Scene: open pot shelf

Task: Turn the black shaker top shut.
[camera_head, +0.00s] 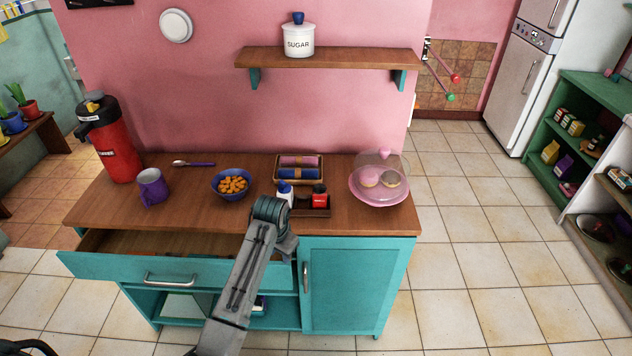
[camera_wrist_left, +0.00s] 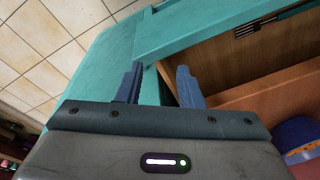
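The small red shaker (camera_head: 319,197) with a black top (camera_head: 320,188) stands in a brown tray (camera_head: 316,212) on the wooden counter. Whether the top is turned shut is too small to tell. My left gripper (camera_head: 287,246) is in front of the counter, below and left of the shaker, by the right end of the open drawer. My right gripper is not seen.
A white bottle (camera_head: 285,192) with a blue cap stands left of the shaker. A snack bowl (camera_head: 231,194), purple mug (camera_head: 152,188), rolled cloths (camera_head: 298,168) and pink domed stand (camera_head: 379,191) surround it. The teal drawer (camera_head: 170,272) is pulled out. A shelf (camera_head: 330,58) hangs above.

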